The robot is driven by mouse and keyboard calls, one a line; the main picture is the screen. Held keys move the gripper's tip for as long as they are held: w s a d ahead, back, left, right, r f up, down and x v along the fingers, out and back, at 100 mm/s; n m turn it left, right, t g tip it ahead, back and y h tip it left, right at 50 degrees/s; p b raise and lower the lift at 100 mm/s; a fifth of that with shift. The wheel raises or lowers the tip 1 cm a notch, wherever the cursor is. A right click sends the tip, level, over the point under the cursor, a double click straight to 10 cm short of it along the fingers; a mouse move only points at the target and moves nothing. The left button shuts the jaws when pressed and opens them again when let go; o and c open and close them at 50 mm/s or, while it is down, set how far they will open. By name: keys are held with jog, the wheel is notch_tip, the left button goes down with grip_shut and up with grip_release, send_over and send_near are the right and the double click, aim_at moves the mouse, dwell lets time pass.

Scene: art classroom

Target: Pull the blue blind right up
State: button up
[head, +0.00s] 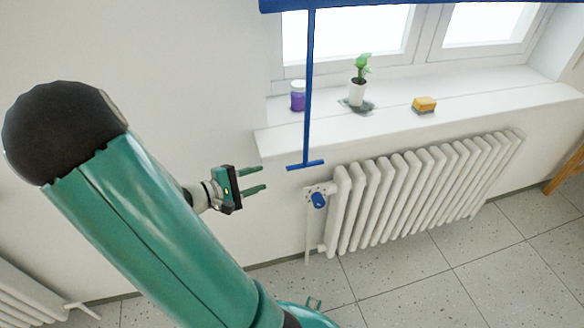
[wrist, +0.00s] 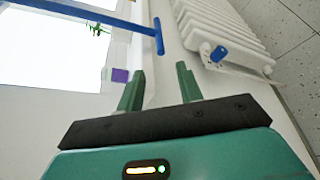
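The blue blind (head: 400,4) shows as a strip across the top of the window in the head view. A blue pull rod (head: 308,90) hangs from it, ending in a short crossbar handle (head: 306,165) just below the sill's left end. In the wrist view the rod (wrist: 95,15) and its crossbar (wrist: 158,36) are beyond my fingertips. My gripper (head: 265,179) is to the left of the crossbar, apart from it, with its fingers spread and nothing between them. It also shows in the wrist view (wrist: 158,82).
The white sill (head: 480,108) holds a purple jar (head: 297,96), a potted plant (head: 357,92) and a yellow sponge (head: 424,104). A white radiator (head: 420,195) with a blue valve knob (head: 318,200) stands below. Bare wall lies left of the window.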

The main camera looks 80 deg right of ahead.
aim_at(287, 170)
jog(key=x, duration=1.2)
jog(key=shift+s+d, duration=0.15)
jog(key=shift+s, duration=0.1)
grip_shut()
